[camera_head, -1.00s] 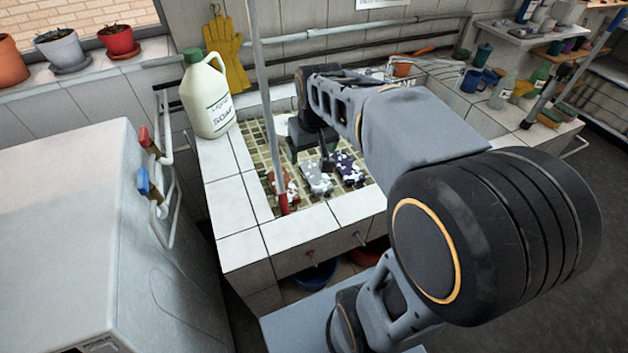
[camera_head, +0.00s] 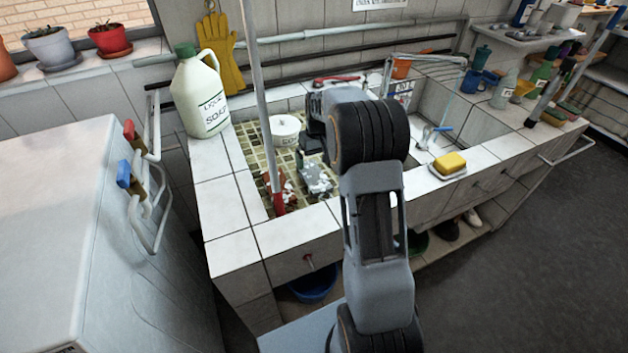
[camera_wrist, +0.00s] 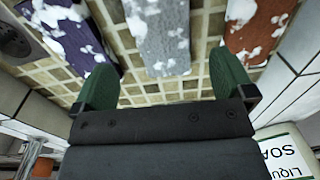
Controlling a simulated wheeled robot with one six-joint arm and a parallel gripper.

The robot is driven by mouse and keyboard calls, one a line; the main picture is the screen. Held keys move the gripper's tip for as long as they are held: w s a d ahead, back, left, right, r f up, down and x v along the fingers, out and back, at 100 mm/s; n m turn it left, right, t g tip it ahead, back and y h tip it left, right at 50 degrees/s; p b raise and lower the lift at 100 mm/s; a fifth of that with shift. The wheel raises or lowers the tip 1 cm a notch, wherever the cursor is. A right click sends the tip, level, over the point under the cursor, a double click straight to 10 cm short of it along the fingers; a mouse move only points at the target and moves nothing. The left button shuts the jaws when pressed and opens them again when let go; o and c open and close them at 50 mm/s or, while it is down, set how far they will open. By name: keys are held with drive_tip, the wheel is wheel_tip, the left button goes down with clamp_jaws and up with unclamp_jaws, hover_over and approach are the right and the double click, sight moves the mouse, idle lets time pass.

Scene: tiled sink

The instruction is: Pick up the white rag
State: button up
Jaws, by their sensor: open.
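The white rag, greyish white with white foam patches, lies on the tiled floor of the left basin in the head view (camera_head: 318,183). It also shows at the top middle of the wrist view (camera_wrist: 162,38). My gripper (camera_wrist: 163,62) has two green fingers spread apart with nothing between them. The rag lies just beyond the fingertips, roughly lined up with the gap. In the head view my arm covers most of the gripper. The gap in height to the rag is hard to tell.
A red-brown foamy rag (camera_wrist: 255,28) and a purple foamy rag (camera_wrist: 72,32) lie on either side. A red-ended pole (camera_head: 266,110), a white pot (camera_head: 287,130) and a soap jug (camera_head: 202,92) are close by.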

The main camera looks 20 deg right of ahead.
sight(314, 176)
drive_tip(key=shift+s+a+f, duration=0.1)
drive_tip(key=shift+a+f, duration=0.05)
drive_tip(key=shift+f, duration=1.6)
drive_tip(key=shift+a+f, duration=0.15)
drive_tip(key=shift+f, duration=1.55)
drive_tip(key=c, duration=0.9)
